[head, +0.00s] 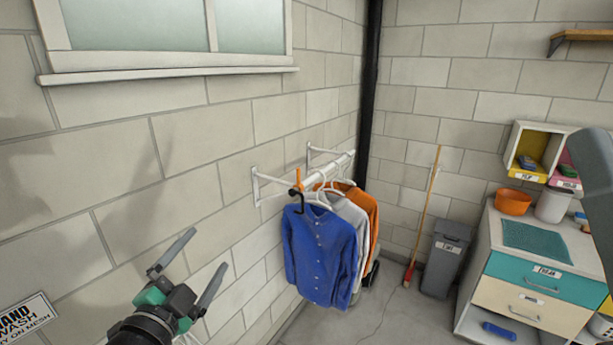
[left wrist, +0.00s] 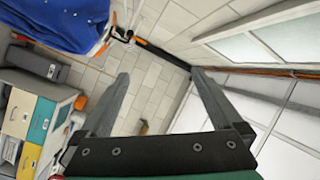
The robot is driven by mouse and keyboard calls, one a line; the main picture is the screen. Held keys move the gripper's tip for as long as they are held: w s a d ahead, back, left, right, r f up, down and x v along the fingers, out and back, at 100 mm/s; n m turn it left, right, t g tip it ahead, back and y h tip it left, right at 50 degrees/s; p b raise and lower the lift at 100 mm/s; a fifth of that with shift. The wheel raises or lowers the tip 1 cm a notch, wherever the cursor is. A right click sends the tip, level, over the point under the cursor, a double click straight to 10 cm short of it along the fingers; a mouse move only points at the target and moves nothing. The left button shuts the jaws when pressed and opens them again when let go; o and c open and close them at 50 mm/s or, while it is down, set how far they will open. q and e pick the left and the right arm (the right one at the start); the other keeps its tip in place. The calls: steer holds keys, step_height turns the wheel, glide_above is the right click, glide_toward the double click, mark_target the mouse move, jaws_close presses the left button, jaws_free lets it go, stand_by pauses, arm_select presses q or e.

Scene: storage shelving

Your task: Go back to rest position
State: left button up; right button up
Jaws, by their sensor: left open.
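My left gripper (head: 190,262) is at the lower left of the head view, in front of the block wall. Its two fingers are spread apart with nothing between them. The left wrist view also shows the open fingers (left wrist: 162,85) with empty space between. A blue shirt (head: 318,255) hangs on the white wall rack (head: 300,180), to the right of the gripper and apart from it. The shirt also shows at the top left of the left wrist view (left wrist: 62,20). A grey arm part of mine shows at the right edge of the head view; my right gripper is not visible.
A white and an orange garment (head: 366,215) hang behind the blue shirt. A broom (head: 424,215) and a grey bin (head: 446,258) stand at the back wall. A drawer cabinet (head: 480,287) with an orange bowl (head: 513,203) stands at right. A window (head: 165,30) is above left.

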arm_select(q)
steer(key=s+d+r+n+t+h, duration=0.1)
steer(key=s+d+r+t, duration=0.15)
steer(key=r, duration=0.45)
steer(key=s+d+r+n+t, duration=0.15)
steer(key=s+r, duration=0.25)
steer(key=r, duration=0.4)
steer(key=s+a+r+n+t+y, duration=0.1)
steer(key=s+a+r+n+t, duration=0.1)
steer(key=s+r+n+t, duration=0.3)
steer(key=s+r+n, duration=0.4)
steer(key=s+r, duration=0.2)
steer(key=s, duration=0.4)
steer(key=shift+a+r, duration=0.15)
steer(key=shift+r, duration=0.05)
steer(key=shift+n, duration=0.25)
